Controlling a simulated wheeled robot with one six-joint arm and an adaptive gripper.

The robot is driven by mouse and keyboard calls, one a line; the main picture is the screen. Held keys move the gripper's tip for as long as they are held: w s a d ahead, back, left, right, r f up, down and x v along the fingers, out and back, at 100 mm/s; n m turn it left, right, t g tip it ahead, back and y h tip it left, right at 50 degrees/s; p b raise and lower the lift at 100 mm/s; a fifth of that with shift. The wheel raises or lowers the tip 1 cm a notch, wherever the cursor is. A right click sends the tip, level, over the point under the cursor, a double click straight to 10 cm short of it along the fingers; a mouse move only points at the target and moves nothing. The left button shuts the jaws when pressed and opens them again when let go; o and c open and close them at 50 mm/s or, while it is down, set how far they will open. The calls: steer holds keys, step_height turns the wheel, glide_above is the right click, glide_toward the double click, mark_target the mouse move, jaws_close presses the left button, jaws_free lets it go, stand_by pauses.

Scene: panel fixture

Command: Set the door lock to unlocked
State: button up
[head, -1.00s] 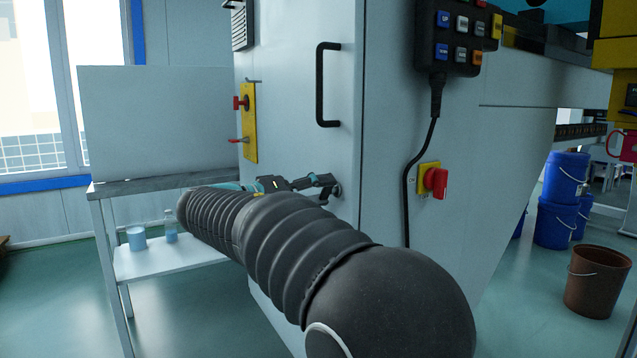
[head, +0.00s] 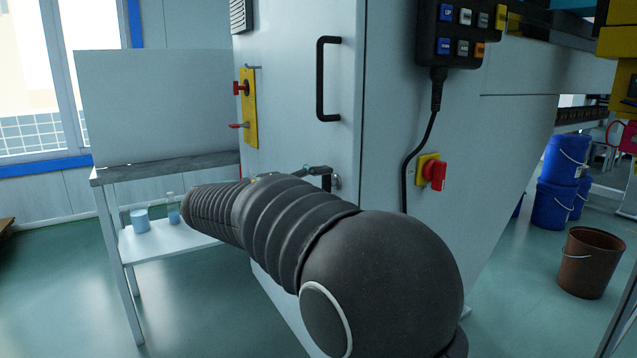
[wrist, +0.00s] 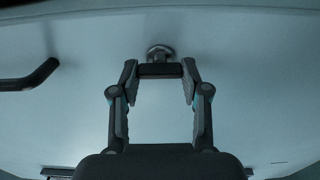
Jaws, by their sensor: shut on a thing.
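The door lock is a round silver boss with a dark bar-shaped knob (wrist: 160,71) on the pale cabinet door (head: 287,105). In the wrist view my gripper (wrist: 160,76) has one finger at each end of the dark bar and is shut on it. The bar lies level across the picture, with the silver boss just above it. In the head view the lock (head: 336,182) shows low on the door near its right edge. My own arm hides most of the gripper there. I see no mark that tells locked from unlocked.
A black door handle (head: 322,80) stands above the lock. A yellow plate (head: 250,120) with red levers is at the door's left edge. A red switch (head: 434,174) and a hanging pendant (head: 452,32) are on the right side panel. A side table (head: 170,170) stands left.

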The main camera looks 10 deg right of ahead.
stand_by(0.3)
steer(key=o, duration=1.1)
steer(key=shift+o, duration=0.2)
steer(key=shift+a, duration=0.15)
steer(key=v, duration=1.1)
steer(key=shift+a, duration=0.35)
steer(key=shift+s, duration=0.15)
